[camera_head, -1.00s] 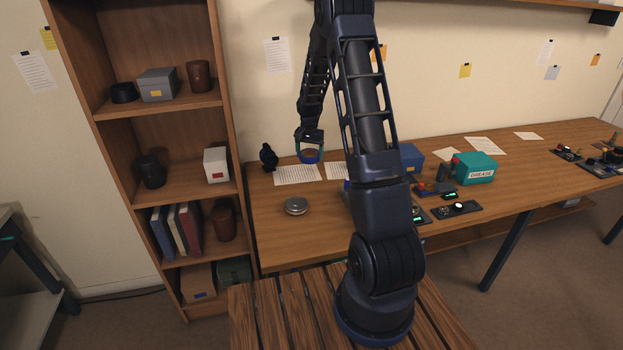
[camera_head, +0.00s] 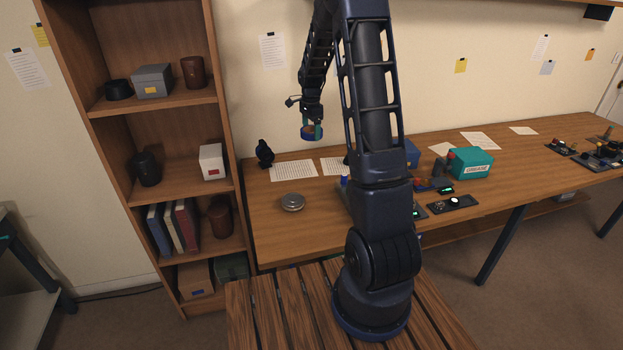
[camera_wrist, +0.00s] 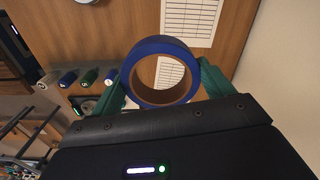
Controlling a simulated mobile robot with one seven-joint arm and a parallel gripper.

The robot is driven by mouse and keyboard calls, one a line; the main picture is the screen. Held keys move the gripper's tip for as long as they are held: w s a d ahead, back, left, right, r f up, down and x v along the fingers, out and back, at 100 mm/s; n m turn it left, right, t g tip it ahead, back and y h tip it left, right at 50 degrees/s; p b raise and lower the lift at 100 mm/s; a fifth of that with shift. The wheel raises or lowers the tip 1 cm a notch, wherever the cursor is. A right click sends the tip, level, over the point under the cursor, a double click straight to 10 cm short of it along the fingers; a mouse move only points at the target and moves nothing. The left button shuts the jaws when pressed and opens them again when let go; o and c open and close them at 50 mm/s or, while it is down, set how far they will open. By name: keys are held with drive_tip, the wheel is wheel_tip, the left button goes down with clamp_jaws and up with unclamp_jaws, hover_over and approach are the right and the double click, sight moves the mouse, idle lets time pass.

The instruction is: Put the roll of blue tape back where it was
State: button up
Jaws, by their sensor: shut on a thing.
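The roll of blue tape (camera_head: 311,136) is held in my gripper (camera_head: 312,128), up in the air above the back left part of the workbench. In the wrist view the tape roll (camera_wrist: 139,88) is a blue ring with a brown inner core. The green fingers of my gripper (camera_wrist: 162,86) press on its outer side from left and right. Printed sheets on the bench show below it and through its hole.
A round metal piece (camera_head: 292,202) lies on the workbench (camera_head: 275,228). A dark object (camera_head: 265,154) stands at the bench's back left. Printed sheets (camera_head: 294,170) lie beside it. A teal grease box (camera_head: 471,163) and small devices are further right. A bookshelf (camera_head: 152,195) stands at left.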

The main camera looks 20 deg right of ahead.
sight(311, 177)
drive_tip(key=shift+f, duration=0.1)
wheel_tip(311, 177, down, 19)
drive_tip(key=shift+f, duration=0.2)
idle(0.5)
drive_tip(key=shift+f, duration=0.2)
drive_tip(key=o, duration=1)
drive_tip(key=shift+c, duration=0.2)
